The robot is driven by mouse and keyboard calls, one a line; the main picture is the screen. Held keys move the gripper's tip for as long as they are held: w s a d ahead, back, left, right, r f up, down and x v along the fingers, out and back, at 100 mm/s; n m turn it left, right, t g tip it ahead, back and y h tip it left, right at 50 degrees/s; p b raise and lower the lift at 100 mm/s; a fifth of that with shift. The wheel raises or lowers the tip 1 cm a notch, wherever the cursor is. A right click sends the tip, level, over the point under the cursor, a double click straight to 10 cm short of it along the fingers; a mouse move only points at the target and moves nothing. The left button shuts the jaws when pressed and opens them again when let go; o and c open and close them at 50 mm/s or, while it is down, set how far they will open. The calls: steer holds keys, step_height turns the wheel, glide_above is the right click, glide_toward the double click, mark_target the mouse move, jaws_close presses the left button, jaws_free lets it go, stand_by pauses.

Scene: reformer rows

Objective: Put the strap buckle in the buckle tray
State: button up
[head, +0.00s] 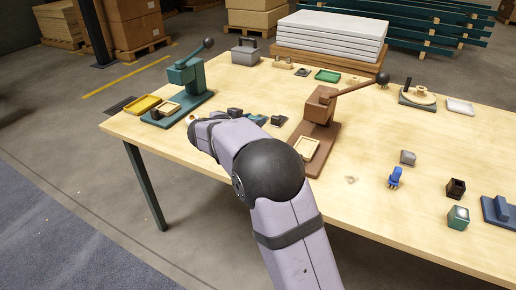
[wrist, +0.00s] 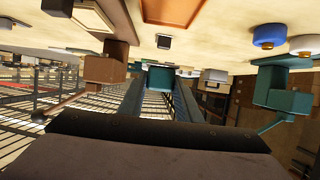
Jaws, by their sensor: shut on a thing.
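My gripper (wrist: 158,84) is shut on a small teal block between its two dark fingers in the wrist view. I take this block (wrist: 160,78) to be the strap buckle; its shape is only partly clear. In the head view my own arm covers the gripper and what it holds. I cannot tell which tray is the buckle tray. An orange-brown tray (wrist: 172,10) lies at the top of the wrist view. The head view shows a yellow tray (head: 145,104) at the left, a green tray (head: 327,76) at the back and a pale tray (head: 460,106) at the right.
A teal lever press (head: 185,78) stands left of my arm and a brown lever press (head: 321,108) right of it. A grey toolbox (head: 245,54) and stacked white boards (head: 331,37) are behind. Several small blocks lie front right. The table's centre right is fairly clear.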

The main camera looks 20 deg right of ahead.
steer(key=shift+f+b, duration=1.35)
steer(key=shift+f, duration=3.65)
steer(key=shift+f, duration=0.1)
steer(key=o, duration=1.1)
steer(key=shift+f, duration=0.1)
steer(key=shift+a+r, duration=0.15)
steer(key=shift+r, duration=0.15)
steer(key=p+v, duration=0.1)
steer(key=v, duration=1)
steer(key=shift+s+a+r, duration=0.15)
steer(key=shift+s+a, duration=0.05)
steer(key=shift+s, duration=0.15)
